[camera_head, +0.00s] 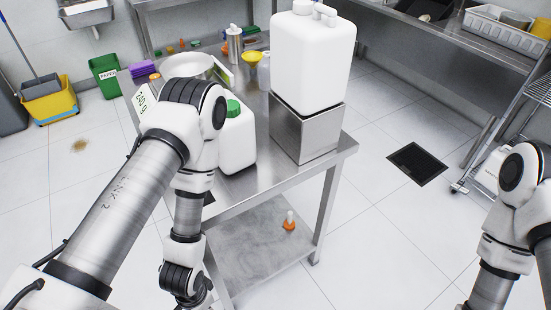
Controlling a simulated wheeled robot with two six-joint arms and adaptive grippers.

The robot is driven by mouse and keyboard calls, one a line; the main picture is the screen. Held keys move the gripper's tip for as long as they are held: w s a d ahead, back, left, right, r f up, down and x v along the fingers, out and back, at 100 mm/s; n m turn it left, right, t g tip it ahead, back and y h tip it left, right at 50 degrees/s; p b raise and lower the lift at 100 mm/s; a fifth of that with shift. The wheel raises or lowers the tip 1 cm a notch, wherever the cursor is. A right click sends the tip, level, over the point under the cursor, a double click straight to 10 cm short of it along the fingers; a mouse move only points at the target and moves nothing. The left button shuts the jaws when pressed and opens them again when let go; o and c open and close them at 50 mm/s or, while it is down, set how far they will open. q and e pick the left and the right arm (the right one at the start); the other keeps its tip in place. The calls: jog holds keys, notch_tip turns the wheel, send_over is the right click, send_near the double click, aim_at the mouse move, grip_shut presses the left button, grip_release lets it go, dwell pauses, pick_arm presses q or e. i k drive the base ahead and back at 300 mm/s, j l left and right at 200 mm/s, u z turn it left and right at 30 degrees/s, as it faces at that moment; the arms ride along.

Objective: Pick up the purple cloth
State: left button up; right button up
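The purple cloth (143,69) lies folded, or as a small stack, at the far left corner of the steel table, beyond my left arm. My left arm comes in from the left and reaches over the near side of the table, with its wrist low in front of the table. No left gripper fingers can be made out. My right arm is at the right edge, and its gripper is out of view.
The steel table (262,180) holds a white jug with a green cap (238,140), a large white canister (312,60) on a steel box (306,132), a metal bowl (190,66) and several small bottles. A green bin (104,75) stands beyond. A floor drain (417,164) lies right.

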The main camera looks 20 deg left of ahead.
aim_at(138, 70)
jog(key=u, duration=1.5)
jog(key=i+j+u, duration=0.15)
jog(key=j+u, duration=0.15)
jog(key=j, duration=0.15)
jog(key=i+j+u, duration=0.25)
jog(key=j, duration=0.2)
jog(key=i+j+u, duration=0.15)
jog(key=j+u, duration=0.15)
jog(key=i+j+z, duration=0.4)
jog(key=i, duration=0.25)
jog(key=i+j+z, duration=0.35)
jog(key=i, duration=0.25)
